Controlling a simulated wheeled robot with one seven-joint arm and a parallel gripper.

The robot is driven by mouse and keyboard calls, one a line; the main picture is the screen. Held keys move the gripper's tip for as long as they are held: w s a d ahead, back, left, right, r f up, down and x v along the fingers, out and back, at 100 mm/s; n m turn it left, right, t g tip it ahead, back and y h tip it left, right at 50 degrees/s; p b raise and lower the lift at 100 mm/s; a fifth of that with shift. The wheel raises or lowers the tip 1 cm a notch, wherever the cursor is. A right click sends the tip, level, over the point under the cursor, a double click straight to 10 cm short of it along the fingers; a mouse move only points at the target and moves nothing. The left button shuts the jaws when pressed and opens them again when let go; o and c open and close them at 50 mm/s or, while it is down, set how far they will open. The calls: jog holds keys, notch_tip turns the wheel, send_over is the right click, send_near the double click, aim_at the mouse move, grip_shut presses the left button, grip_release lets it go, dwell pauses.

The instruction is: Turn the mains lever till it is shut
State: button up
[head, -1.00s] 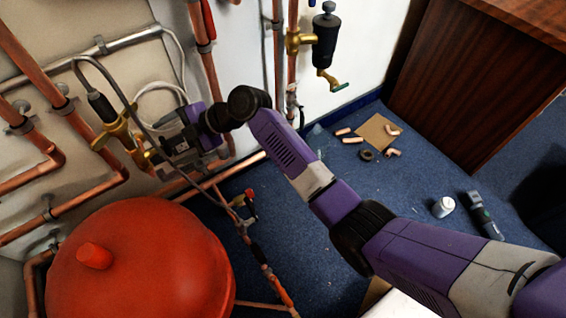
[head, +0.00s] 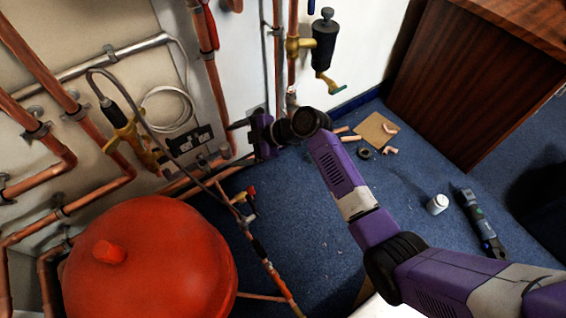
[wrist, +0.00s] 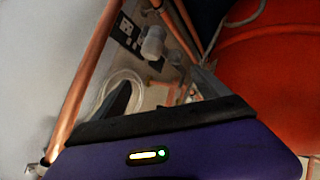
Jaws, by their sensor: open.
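My gripper (head: 246,132) is open and empty, low near the wall, left of the vertical copper pipes in the head view. In the wrist view, its two dark fingers (wrist: 162,92) stand apart with nothing between them. Several valve handles show, and I cannot tell for certain which is the mains lever. A red handle (head: 208,27) sits on the upper left vertical pipe, above my gripper. A small red handle (head: 250,192) is on the low pipe beside the red tank. A green-tipped handle (head: 339,89) hangs below a black filter (head: 324,42). My gripper touches none of these.
The red tank (head: 150,265) fills the lower left. A double socket (head: 190,139) and a coiled white cable (head: 166,108) are on the wall. Pipe offcuts and a cardboard piece (head: 376,129), a white tub (head: 437,204) and a dark tool (head: 480,222) lie on the blue floor.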

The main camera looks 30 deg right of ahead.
jog(key=s+d+f+m+h+p, duration=0.2)
jog(key=s+d+f+m+p, duration=0.1)
jog(key=s+d+f+m, duration=0.4)
jog(key=shift+s+d+f+m+t+h, duration=0.4)
jog(key=shift+s+d, duration=0.45)
jog(key=shift+d, duration=0.5)
jog(key=shift+f, duration=0.1)
